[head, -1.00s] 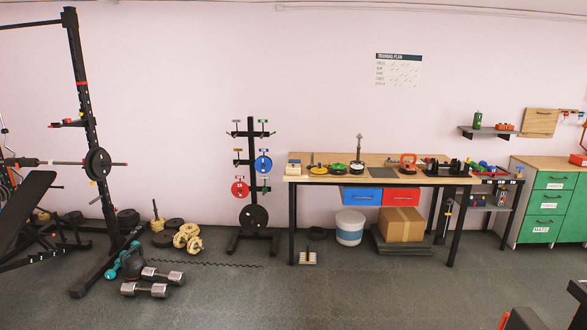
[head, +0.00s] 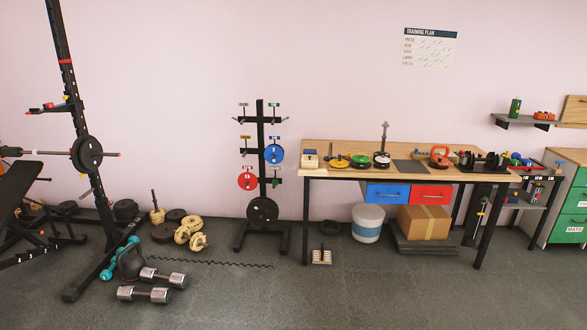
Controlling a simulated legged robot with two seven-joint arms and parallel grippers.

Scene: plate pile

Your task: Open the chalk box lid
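A small pale box with a blue patch (head: 310,158) stands at the left end of the wooden workbench (head: 330,147). It may be the chalk box, but it is too small here to tell its lid or whether it is shut. Neither of my grippers shows in the head view.
The floor before the bench is clear.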

